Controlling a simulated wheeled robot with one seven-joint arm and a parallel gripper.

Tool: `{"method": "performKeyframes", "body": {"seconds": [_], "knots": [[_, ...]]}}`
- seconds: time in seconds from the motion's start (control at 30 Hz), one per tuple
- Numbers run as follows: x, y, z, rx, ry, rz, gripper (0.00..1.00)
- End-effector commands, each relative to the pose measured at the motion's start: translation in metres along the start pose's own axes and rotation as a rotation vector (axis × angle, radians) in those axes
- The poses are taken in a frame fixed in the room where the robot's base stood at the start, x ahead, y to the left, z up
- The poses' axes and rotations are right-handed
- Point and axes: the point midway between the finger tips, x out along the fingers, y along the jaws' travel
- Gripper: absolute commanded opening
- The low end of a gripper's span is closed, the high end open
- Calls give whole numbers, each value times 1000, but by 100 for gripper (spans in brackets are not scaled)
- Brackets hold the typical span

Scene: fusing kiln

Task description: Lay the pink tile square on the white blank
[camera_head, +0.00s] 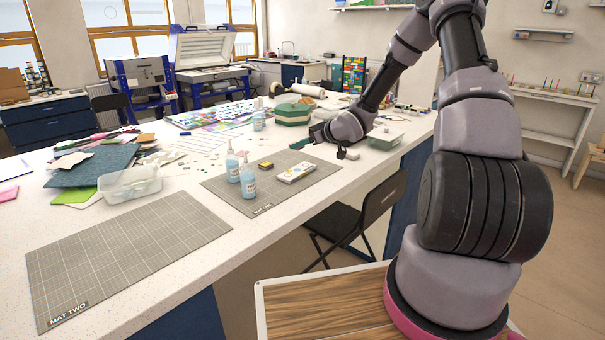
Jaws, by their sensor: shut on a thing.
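My gripper (319,138) is at the end of the arm, low over the worktop (175,172), just beyond the far right part of the middle grey mat (222,187). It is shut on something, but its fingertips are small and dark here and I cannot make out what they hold. I cannot pick out the pink tile or the white blank for certain. A flat pink piece (8,193) lies at the far left edge of the worktop. A small green item (300,142) shows just left of my gripper.
Two blue bottles (248,181), a small yellow-topped block (265,165) and a white box (297,172) stand on the middle mat. MAT TWO (125,250) is bare. A clear tub (130,184) and stacked sheets lie left. A black chair (360,215) stands at the near edge.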

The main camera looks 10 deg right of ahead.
Motion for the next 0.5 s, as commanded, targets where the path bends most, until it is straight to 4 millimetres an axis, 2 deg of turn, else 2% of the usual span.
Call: {"method": "performKeyframes", "body": {"seconds": [0.1,0.2,0.37,0.5], "knots": [[12,-1,22,3,-2,-2,0],[19,-1,35,1,-1,-1,0],[24,-1,45,1,-1,0,0],[33,-2,61,2,-2,-2,0]]}}
